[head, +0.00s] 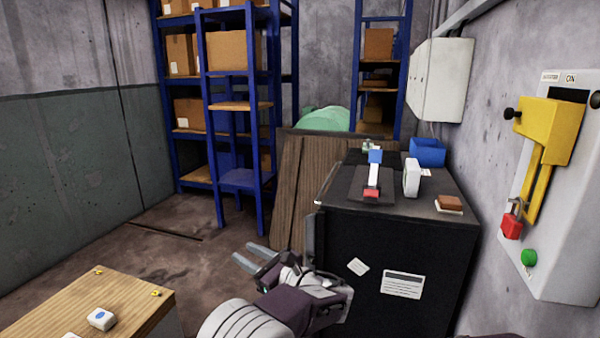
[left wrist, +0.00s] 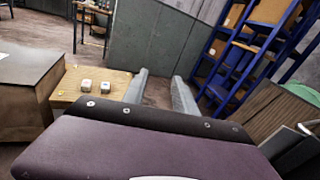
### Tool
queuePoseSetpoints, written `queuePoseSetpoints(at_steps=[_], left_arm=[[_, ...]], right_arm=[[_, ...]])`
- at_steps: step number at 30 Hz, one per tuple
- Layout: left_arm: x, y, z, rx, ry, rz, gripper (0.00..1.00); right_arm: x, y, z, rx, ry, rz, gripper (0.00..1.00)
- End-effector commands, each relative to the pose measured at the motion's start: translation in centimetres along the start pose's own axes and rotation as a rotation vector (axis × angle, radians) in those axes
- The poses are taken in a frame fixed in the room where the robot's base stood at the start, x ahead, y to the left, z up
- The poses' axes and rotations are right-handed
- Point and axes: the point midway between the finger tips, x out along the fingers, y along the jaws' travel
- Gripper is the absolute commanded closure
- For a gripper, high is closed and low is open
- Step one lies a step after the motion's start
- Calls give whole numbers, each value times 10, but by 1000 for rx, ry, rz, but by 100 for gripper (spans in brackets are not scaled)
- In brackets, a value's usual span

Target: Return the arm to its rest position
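My left gripper (head: 256,257) is in the lower middle of the head view, in front of the black cabinet (head: 390,265) and over the floor. Its two fingers are apart with nothing between them. They also show in the left wrist view (left wrist: 160,92), spread, with floor and wall beyond. My left arm bends in from the bottom of the head view. My right gripper is not in view.
A wooden-topped box (head: 90,300) with a white block (head: 101,319) stands at lower left. Small items, including a blue box (head: 427,152), stand on the cabinet. A yellow lever switch (head: 548,135) with a red padlock (head: 511,226) is on the right wall. Blue shelves (head: 211,110) stand behind.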

Motion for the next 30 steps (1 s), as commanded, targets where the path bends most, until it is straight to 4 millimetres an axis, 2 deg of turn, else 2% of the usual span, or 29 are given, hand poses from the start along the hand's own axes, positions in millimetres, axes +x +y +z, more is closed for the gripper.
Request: queuePoseSetpoints(at_steps=[1, 2, 3, 5, 6, 8, 9, 11, 12, 14, 15, 18, 22, 24, 27, 30], left_arm=[[16, 16, 45, -11, 19, 56, 66], [26, 29, 60, -16, 39, 91, 66], [40, 52, 83, -29, 80, 151, 66], [58, 92, 112, -66, 166, 252, 66], [64, 121, 125, -105, 235, 324, 66], [65, 164, 136, -184, 346, 435, 66], [60, 189, 140, -251, 420, 508, 66], [44, 224, 141, -369, 527, 625, 66], [29, 244, 141, -462, 595, 708, 66], [0, 268, 138, -625, 691, 844, 66], [-24, 279, 133, -752, 747, 945, 66], [-77, 288, 110, -1056, 836, 1178, 66], [-126, 280, 70, -1378, 848, 1438, 66], [-136, 270, 60, -1535, 818, 1546, 66], [-130, 250, 59, -1711, 782, 1600, 66], [-129, 249, 59, -1734, 765, 1612, 66]], right_arm=[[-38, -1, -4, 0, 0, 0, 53], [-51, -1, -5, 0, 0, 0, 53], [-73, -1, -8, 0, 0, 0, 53], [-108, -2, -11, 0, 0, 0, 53], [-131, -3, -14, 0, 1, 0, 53], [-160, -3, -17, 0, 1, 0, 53], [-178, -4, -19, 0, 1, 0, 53], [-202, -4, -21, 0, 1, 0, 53], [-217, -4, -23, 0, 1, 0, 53], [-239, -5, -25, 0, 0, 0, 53], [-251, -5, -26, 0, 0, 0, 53], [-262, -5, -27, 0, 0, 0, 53], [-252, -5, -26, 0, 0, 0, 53], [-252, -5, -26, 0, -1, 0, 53], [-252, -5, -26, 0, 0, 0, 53], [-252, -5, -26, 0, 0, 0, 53]])
